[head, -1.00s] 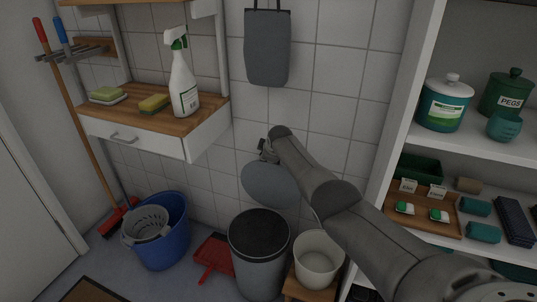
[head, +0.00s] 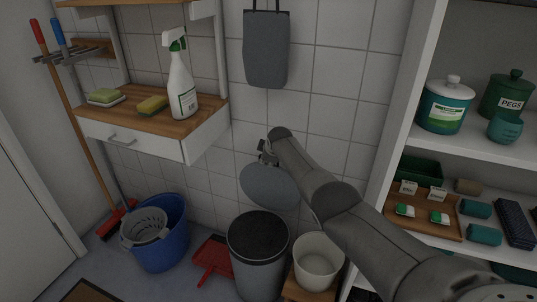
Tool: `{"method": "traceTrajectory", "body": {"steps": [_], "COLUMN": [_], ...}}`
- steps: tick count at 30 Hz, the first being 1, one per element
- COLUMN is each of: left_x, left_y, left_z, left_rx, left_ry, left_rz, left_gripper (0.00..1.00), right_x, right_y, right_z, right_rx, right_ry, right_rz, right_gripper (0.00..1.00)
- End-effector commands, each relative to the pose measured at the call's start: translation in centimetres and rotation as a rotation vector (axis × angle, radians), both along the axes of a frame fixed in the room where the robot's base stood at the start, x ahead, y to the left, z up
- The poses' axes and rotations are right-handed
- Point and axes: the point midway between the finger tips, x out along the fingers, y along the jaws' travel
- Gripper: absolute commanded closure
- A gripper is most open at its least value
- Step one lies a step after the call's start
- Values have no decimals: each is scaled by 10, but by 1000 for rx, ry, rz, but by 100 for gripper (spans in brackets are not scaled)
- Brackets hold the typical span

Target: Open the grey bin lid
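The grey bin (head: 258,273) stands on the floor against the tiled wall, with its dark round mouth showing at the top. A grey-blue round lid (head: 268,187) stands raised and tilted up behind the mouth, its flat face towards me. My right gripper (head: 265,152) is at the upper edge of the lid, at the end of my arm reaching in from the lower right. The fingers are small and partly hidden, so I cannot tell whether they touch or hold the lid. My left gripper is not in view.
A cream bucket (head: 317,268) on a wooden stool stands right of the bin. A red dustpan (head: 213,256) and a blue bucket (head: 174,243) are to the left. A wooden shelf with a drawer (head: 190,145) is above left. White shelving (head: 405,120) is at the right.

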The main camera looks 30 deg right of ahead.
Motion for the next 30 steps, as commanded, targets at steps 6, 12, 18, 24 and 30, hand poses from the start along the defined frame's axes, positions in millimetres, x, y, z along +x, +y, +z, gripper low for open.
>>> {"method": "traceTrajectory", "body": {"steps": [6, 12, 18, 24, 30], "left_x": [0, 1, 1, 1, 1], "left_y": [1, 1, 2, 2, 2], "left_z": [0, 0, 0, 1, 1], "left_rx": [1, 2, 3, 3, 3], "left_ry": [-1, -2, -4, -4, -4], "left_rz": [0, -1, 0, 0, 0], "left_gripper": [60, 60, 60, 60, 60], "right_x": [-4, -11, -21, -35, -51], "right_y": [-3, 0, 5, 9, 14], "right_z": [2, 13, 24, 39, 57], "right_rx": [-4, -3, -2, -2, -3], "right_ry": [0, -3, -4, -4, -4], "right_rz": [-3, -2, -1, 0, 0], "right_gripper": [70, 70, 70, 70, 70]}}
